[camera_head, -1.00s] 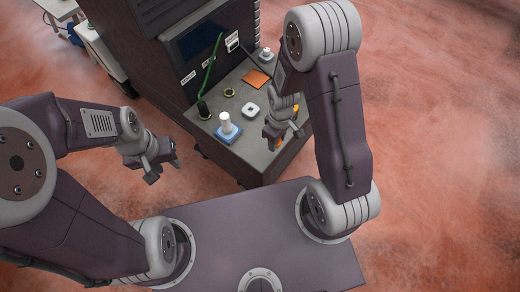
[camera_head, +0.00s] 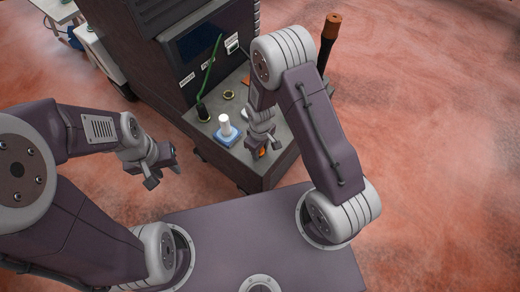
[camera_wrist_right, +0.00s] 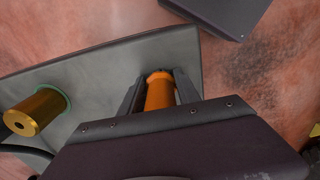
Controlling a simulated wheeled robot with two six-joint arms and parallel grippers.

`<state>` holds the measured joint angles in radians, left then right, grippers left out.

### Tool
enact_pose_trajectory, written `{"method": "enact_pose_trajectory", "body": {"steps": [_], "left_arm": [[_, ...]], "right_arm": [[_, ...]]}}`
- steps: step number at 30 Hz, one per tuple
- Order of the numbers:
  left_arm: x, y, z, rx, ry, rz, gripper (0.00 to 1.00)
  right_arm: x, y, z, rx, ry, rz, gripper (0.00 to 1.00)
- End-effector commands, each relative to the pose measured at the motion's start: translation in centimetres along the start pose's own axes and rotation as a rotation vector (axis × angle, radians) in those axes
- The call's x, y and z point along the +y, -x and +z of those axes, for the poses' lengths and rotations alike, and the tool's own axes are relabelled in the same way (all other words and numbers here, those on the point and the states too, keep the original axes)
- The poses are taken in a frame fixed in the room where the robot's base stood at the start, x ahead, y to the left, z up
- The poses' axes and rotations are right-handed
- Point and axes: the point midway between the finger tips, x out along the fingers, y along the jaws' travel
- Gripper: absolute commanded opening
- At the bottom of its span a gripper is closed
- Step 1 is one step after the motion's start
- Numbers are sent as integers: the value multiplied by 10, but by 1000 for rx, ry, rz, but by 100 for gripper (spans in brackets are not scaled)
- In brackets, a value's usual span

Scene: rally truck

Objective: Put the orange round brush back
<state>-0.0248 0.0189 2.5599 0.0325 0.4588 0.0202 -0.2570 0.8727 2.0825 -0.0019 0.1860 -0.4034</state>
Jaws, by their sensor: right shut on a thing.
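The orange round brush (camera_wrist_right: 160,92) is between the fingers of my right gripper (camera_wrist_right: 160,88), which is shut on it. Only its orange cylindrical part shows in the right wrist view; its lower end is hidden. In the head view my right gripper (camera_head: 259,151) is low over the front part of the grey shelf, with a bit of orange (camera_head: 262,152) at its fingers. I cannot tell whether the brush touches the shelf. My left gripper (camera_head: 162,168) is open and empty, left of the shelf.
The grey shelf (camera_head: 232,170) of a dark cabinet (camera_head: 150,60) holds a white cylinder on a blue base (camera_head: 226,130), a black holder with a green stem (camera_head: 203,111) and a brass ring (camera_head: 229,95). A dark rod with a brown top (camera_head: 331,28) stands behind my right arm.

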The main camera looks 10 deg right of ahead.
Motion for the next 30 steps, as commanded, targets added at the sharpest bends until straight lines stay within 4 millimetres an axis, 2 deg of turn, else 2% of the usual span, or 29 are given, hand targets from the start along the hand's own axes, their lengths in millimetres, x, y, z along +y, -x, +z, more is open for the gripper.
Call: {"method": "enact_pose_trajectory", "body": {"steps": [1,2,3,4,11,14,24,30], "left_arm": [[0,-2,0,0,0,0,36],[0,-1,0,0,0,0,36],[0,-1,0,0,0,0,36],[0,-1,0,0,0,0,36],[0,-1,0,0,0,0,36],[0,-7,1,0,0,0,36],[0,21,-2,0,0,0,36],[0,25,-3,0,0,0,36]], "right_arm": [[0,-3,0,0,0,0,0],[0,-2,0,0,0,0,47],[0,-2,0,0,0,0,58],[0,-2,0,0,0,0,61],[0,-1,0,0,0,0,61],[0,-5,0,1,0,0,61],[3,71,3,3,1,1,61],[3,88,4,0,0,0,61]]}}
